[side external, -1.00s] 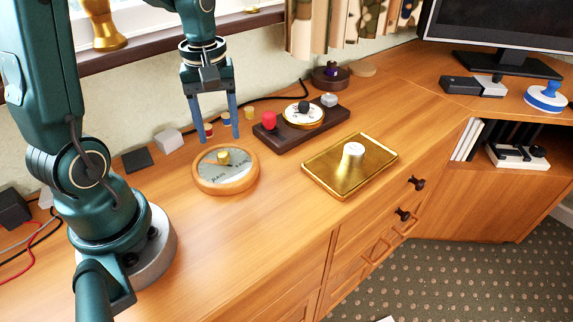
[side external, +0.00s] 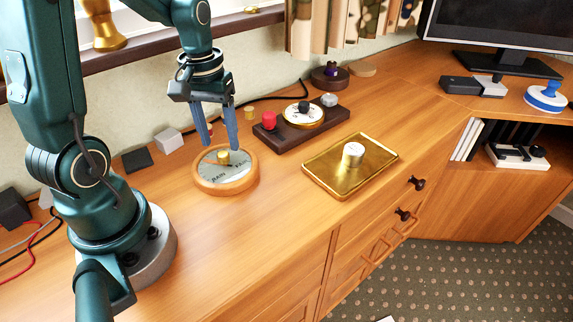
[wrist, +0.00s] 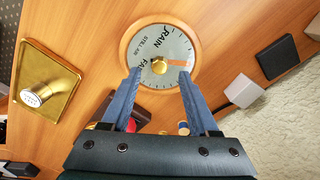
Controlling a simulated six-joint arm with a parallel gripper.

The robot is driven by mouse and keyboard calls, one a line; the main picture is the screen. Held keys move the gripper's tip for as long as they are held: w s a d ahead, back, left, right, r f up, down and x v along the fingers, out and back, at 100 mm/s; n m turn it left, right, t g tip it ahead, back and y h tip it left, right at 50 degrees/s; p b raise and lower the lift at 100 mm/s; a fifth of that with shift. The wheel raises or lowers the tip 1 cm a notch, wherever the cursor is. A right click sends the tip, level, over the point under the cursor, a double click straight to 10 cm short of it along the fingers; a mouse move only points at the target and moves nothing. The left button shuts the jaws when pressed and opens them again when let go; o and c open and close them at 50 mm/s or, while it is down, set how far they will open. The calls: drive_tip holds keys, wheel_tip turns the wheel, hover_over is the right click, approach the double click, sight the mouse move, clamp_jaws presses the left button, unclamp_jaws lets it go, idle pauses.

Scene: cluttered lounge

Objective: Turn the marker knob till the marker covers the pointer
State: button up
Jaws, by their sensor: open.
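The round dial (side external: 207,182) has a wooden rim and a pale face with printed words, RAIN and FAIR among them. It lies flat on the wooden top and also shows in the wrist view (wrist: 166,44). A small brass knob (side external: 224,157) stands at its centre, also in the wrist view (wrist: 159,66). An orange-red strip (wrist: 178,63) lies right of the knob there; I cannot tell marker from pointer for certain. My gripper (side external: 220,148) is open above the dial, its blue fingertips on either side of the knob in the wrist view (wrist: 160,73), apparently not touching it.
A brass tray (side external: 318,181) with a white-topped knob (side external: 353,154) stands right of the dial. A dark base (side external: 283,141) with a red knob (side external: 269,119) and a small dial is behind. Grey (side external: 168,140) and black (side external: 137,160) blocks stand toward the wall.

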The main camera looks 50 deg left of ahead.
sight(223, 153)
drive_tip(key=shift+d+f, duration=0.1)
drive_tip(key=shift+f, duration=1.5)
clamp_jaws()
drive_tip(key=shift+n, duration=0.3)
unclamp_jaws()
drive_tip(key=shift+r, duration=0.1)
